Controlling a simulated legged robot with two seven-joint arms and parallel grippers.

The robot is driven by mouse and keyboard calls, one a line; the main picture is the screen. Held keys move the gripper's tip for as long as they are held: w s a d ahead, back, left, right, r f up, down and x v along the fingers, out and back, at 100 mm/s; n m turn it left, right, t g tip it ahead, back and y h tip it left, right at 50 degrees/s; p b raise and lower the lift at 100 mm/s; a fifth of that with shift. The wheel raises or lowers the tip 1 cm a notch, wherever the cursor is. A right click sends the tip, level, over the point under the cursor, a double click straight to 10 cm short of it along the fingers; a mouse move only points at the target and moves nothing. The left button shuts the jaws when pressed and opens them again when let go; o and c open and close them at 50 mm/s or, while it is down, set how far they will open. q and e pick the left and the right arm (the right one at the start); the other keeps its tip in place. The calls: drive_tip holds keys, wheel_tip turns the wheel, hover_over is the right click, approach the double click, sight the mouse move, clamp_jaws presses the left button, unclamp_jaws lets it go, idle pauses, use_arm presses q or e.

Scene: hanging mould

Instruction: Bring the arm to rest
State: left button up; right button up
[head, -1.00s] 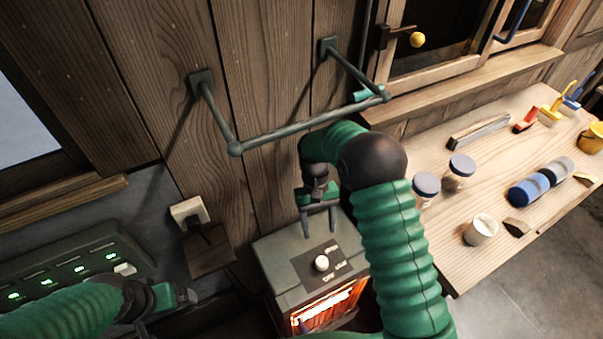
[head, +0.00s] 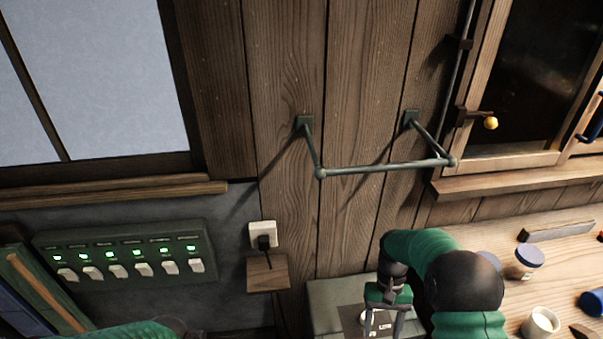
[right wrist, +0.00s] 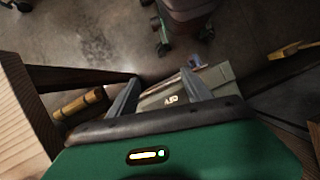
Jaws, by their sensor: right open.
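My right arm comes up from the bottom right in the head view and bends down at a dark joint.
A wall rail (head: 385,168) juts out above the right arm. A switch panel (head: 125,258) with green lights and a plugged socket (head: 263,236) are at left. The wooden workbench (head: 562,262) at right holds a lidded jar (head: 523,264) and a white cup (head: 540,323).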

drive_tip(key=s+a+r+n+t, duration=0.1)
drive_tip(key=s+r+t, duration=0.6)
drive_tip(key=s+r, duration=0.2)
drive_tip(key=s, duration=0.2)
drive_tip(key=shift+s, duration=0.4)
idle(0.4)
